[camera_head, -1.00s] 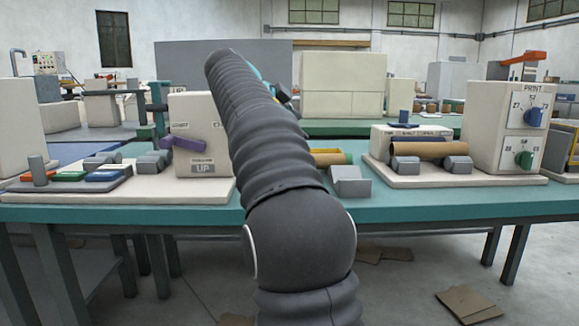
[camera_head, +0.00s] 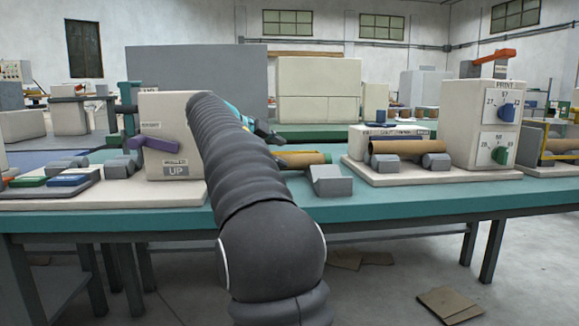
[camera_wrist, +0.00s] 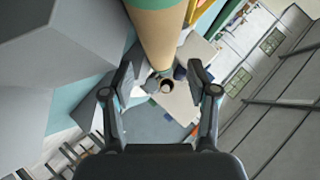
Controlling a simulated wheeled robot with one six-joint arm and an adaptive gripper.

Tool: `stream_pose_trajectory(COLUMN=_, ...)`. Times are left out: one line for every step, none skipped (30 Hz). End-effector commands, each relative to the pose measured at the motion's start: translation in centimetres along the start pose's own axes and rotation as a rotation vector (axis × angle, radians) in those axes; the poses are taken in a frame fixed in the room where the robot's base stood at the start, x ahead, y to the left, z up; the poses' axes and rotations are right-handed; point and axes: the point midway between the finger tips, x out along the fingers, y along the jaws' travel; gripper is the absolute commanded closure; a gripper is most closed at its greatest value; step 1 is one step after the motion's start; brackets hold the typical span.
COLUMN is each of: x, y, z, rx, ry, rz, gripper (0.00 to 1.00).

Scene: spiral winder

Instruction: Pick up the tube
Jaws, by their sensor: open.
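A brown cardboard tube (camera_head: 302,160) lies behind a grey wedge block (camera_head: 330,181) on the teal table, partly hidden by my arm. A second brown tube (camera_head: 408,147) rests across grey rollers on the print station at right. My gripper (camera_head: 268,135) is just above and left of the first tube in the head view. In the wrist view my gripper (camera_wrist: 161,76) is open. A large tan tube (camera_wrist: 160,35) with a green band comes in from the top, in line with the gap between the fingers. No contact is visible.
The print station (camera_head: 485,125) with blue and green knobs stands at right. A cream machine marked UP (camera_head: 172,110) with a purple lever stands just left of my arm. The table's front edge (camera_head: 420,205) is clear. Cardboard pieces (camera_head: 450,305) lie on the floor.

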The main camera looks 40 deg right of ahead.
Motion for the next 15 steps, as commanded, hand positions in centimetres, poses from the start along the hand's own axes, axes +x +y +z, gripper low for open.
stream_pose_trajectory(x=0.3, y=0.0, z=0.0, rx=0.0, ry=0.0, rz=0.0, gripper=0.41)
stream_pose_trajectory(x=0.5, y=0.0, z=0.0, rx=0.0, ry=0.0, rz=0.0, gripper=0.41)
stream_pose_trajectory(x=1.0, y=0.0, z=0.0, rx=0.0, ry=0.001, rz=0.001, gripper=0.41)
stream_pose_trajectory(x=1.4, y=0.1, z=0.0, rx=0.0, ry=0.002, rz=0.002, gripper=0.41)
stream_pose_trajectory(x=1.9, y=0.1, z=0.0, rx=0.0, ry=0.002, rz=0.003, gripper=0.41)
stream_pose_trajectory(x=2.5, y=0.1, z=0.0, rx=-0.001, ry=0.002, rz=0.002, gripper=0.41)
stream_pose_trajectory(x=3.0, y=0.1, z=0.0, rx=-0.001, ry=0.002, rz=0.002, gripper=0.41)
stream_pose_trajectory(x=3.5, y=0.1, z=-0.1, rx=0.0, ry=0.003, rz=0.003, gripper=0.41)
stream_pose_trajectory(x=4.1, y=0.1, z=-0.1, rx=0.0, ry=0.002, rz=0.002, gripper=0.41)
stream_pose_trajectory(x=4.5, y=0.0, z=0.0, rx=-0.001, ry=0.002, rz=0.001, gripper=0.41)
stream_pose_trajectory(x=4.9, y=0.0, z=-0.1, rx=-0.001, ry=0.002, rz=0.001, gripper=0.41)
stream_pose_trajectory(x=5.4, y=0.0, z=-0.1, rx=-0.001, ry=0.002, rz=0.002, gripper=0.41)
stream_pose_trajectory(x=5.6, y=0.0, z=-0.1, rx=-0.001, ry=0.002, rz=0.001, gripper=0.41)
stream_pose_trajectory(x=5.9, y=0.0, z=-0.1, rx=-0.001, ry=0.001, rz=0.001, gripper=0.41)
stream_pose_trajectory(x=6.1, y=0.0, z=0.0, rx=-0.001, ry=0.0, rz=0.0, gripper=0.41)
